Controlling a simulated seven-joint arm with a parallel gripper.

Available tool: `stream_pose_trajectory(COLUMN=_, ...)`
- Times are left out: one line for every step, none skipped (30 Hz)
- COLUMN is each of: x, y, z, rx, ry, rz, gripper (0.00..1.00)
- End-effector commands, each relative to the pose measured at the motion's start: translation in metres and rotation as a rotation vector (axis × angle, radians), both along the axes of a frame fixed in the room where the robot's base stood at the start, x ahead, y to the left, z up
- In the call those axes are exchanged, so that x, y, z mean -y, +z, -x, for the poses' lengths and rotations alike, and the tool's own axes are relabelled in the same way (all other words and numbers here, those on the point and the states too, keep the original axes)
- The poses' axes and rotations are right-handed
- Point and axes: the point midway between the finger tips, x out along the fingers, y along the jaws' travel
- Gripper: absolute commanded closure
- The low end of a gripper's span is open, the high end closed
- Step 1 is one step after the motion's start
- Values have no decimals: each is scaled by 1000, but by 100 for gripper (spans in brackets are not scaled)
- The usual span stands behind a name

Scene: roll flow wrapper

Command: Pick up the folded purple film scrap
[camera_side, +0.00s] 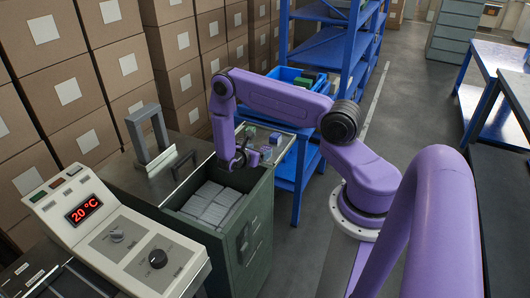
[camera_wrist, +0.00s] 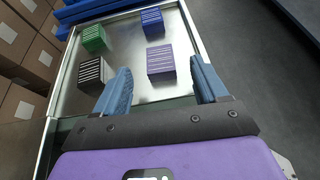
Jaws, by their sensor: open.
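The folded purple film scrap (camera_wrist: 160,60) is a small block with pale stripes on its front. In the wrist view it sits on a shiny metal tray (camera_wrist: 120,95). My gripper (camera_wrist: 160,67) has two blue fingers spread apart with nothing held. The scrap shows in the gap between the fingertips, apparently just beyond them; I cannot tell the exact distance or height. In the side view my gripper (camera_side: 238,160) hangs at the left end of the tray, above the edge of a dark green cabinet. The scrap is too small there to single out surely.
Other folded scraps stand on the tray: green (camera_wrist: 94,39), blue (camera_wrist: 152,22) and black (camera_wrist: 92,75). The tray has a raised rim. An open drawer (camera_side: 210,205) of grey packs lies below my gripper. A control panel (camera_side: 125,235) stands at left, a blue shelf (camera_side: 340,50) behind.

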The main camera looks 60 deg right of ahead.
Motion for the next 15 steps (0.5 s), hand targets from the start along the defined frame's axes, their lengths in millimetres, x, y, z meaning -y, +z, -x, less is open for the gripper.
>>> stream_pose_trajectory(x=4, y=-2, z=1, rx=0, ry=-1, rz=0, gripper=28)
stream_pose_trajectory(x=6, y=-3, z=1, rx=0, ry=-1, rz=0, gripper=28)
stream_pose_trajectory(x=7, y=-3, z=1, rx=0, ry=-1, rz=0, gripper=28)
stream_pose_trajectory(x=8, y=-4, z=1, rx=0, ry=-1, rz=0, gripper=28)
stream_pose_trajectory(x=10, y=-4, z=1, rx=0, ry=-1, rz=0, gripper=28)
stream_pose_trajectory(x=13, y=-5, z=1, rx=-1, ry=-2, rz=0, gripper=28)
stream_pose_trajectory(x=15, y=-6, z=1, rx=-1, ry=-2, rz=0, gripper=28)
stream_pose_trajectory(x=19, y=-7, z=1, rx=0, ry=-3, rz=0, gripper=28)
stream_pose_trajectory(x=24, y=-9, z=2, rx=0, ry=-4, rz=0, gripper=28)
stream_pose_trajectory(x=29, y=-11, z=2, rx=0, ry=-4, rz=0, gripper=28)
stream_pose_trajectory(x=33, y=-13, z=2, rx=0, ry=-3, rz=0, gripper=28)
stream_pose_trajectory(x=38, y=-15, z=2, rx=1, ry=-5, rz=0, gripper=28)
stream_pose_trajectory(x=42, y=-16, z=3, rx=0, ry=-4, rz=0, gripper=28)
stream_pose_trajectory(x=45, y=-18, z=2, rx=0, ry=-3, rz=0, gripper=28)
stream_pose_trajectory(x=49, y=-20, z=2, rx=0, ry=-2, rz=0, gripper=28)
